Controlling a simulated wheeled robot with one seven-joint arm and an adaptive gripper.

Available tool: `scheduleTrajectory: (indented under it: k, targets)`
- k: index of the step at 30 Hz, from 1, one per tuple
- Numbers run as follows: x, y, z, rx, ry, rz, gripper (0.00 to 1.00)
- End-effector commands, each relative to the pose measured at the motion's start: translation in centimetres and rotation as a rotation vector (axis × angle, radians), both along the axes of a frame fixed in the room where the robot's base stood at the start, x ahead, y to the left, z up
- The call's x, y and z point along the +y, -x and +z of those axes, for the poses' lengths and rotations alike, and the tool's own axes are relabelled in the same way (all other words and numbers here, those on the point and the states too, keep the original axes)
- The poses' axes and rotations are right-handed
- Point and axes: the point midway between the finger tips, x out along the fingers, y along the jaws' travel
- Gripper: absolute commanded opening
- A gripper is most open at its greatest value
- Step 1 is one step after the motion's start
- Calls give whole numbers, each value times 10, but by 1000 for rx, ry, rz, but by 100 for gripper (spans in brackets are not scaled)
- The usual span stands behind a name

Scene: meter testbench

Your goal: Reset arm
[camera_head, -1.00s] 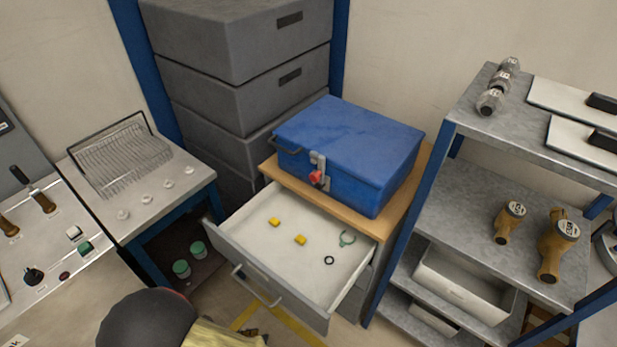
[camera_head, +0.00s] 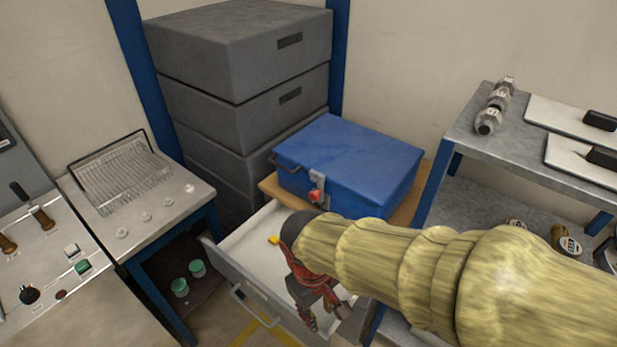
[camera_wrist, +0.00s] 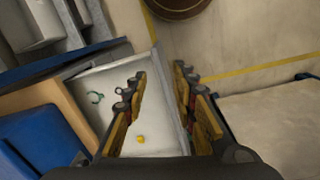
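My gripper (camera_head: 318,300) is in front of the open drawer (camera_head: 230,262) in the head view, with my sleeved arm reaching in from the right. In the wrist view my gripper (camera_wrist: 160,105) has its two fingers spread wide apart with nothing between them. The drawer (camera_wrist: 110,65) lies below it in the wrist view, and the gripper does not appear to touch it. One yellow block (camera_head: 273,240) shows in the head view.
A blue latched box (camera_head: 350,165) sits on the wooden top above the drawer. Grey crates (camera_head: 240,50) are stacked behind. A metal shelf (camera_head: 500,140) stands right, a bench with a wire rack (camera_head: 120,175) left. Open floor (camera_wrist: 250,45) shows in the wrist view.

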Motion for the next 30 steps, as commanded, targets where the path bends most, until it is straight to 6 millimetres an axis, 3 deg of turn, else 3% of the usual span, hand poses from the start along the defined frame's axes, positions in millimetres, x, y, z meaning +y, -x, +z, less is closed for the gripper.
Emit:
scheduleTrajectory:
  k: [9, 18, 24, 30]
  targets:
    - [-75, 11, 64, -196, -183, -320, 28]
    - [-145, 20, 125, -440, -253, -549, 28]
    - [-167, 22, 135, -490, -248, -624, 28]
    - [-169, 22, 135, -491, -246, -631, 28]
